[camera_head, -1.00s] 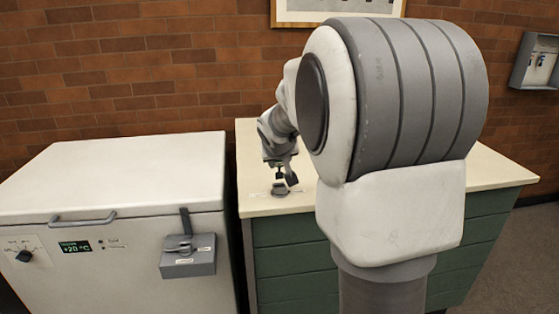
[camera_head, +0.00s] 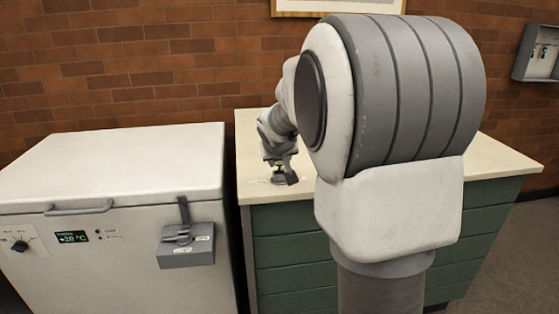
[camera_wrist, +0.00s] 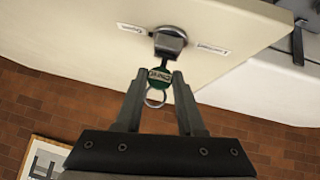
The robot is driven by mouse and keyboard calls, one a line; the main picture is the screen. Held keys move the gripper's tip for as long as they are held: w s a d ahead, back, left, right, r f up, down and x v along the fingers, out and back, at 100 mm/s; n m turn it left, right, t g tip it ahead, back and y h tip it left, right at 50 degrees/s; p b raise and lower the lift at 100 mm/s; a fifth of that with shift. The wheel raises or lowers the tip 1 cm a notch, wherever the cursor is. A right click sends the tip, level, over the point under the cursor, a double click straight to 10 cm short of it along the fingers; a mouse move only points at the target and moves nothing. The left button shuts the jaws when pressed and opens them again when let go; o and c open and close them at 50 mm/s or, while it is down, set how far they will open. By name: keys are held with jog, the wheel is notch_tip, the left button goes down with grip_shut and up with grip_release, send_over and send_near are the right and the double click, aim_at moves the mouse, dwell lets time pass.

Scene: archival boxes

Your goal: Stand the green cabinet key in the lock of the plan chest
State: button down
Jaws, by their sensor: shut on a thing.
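The green cabinet key (camera_wrist: 160,78) is between the fingertips of my gripper (camera_wrist: 158,80) in the wrist view, its ring hanging loose on the gripper side. Its shaft points at the lock (camera_wrist: 170,38), a dark and silver fitting on the cream top of the plan chest (camera_head: 290,252). The key's tip looks very close to the lock or at it; I cannot tell if it has entered. In the head view my gripper (camera_head: 284,172) is low over the chest top near its front left corner, and it hides the key and most of the lock.
Small white labels (camera_wrist: 213,48) lie on either side of the lock. A white chest freezer (camera_head: 110,170) with a grey lock box (camera_head: 187,249) stands left of the plan chest, across a narrow gap. A brick wall is behind. The visible chest top is otherwise clear.

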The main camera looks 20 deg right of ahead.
jog(key=shift+c, duration=2.2)
grip_release()
jog(key=shift+r, duration=0.1)
jog(key=p+v, duration=0.3)
jog(key=v, duration=1.4)
jog(key=shift+s+a, duration=0.1)
jog(key=shift+s, duration=0.05)
jog(key=s+a+f+n+g+y, duration=0.1)
jog(key=s+a+f, duration=0.25)
jog(key=s, duration=0.35)
jog(key=s+a+f+n+g+y, duration=0.1)
jog(key=s+a+f+y, duration=0.1)
jog(key=s+a, duration=0.35)
jog(key=s+a+f+g+y, duration=0.1)
jog(key=s+a+f, duration=0.15)
jog(key=s, duration=0.65)
notch_tip(320, 180, up, 16)
jog(key=p, duration=1.5)
jog(key=shift+w+d+f+p, duration=0.25)
jog(key=shift+d+p, duration=0.1)
jog(key=shift+d, duration=0.1)
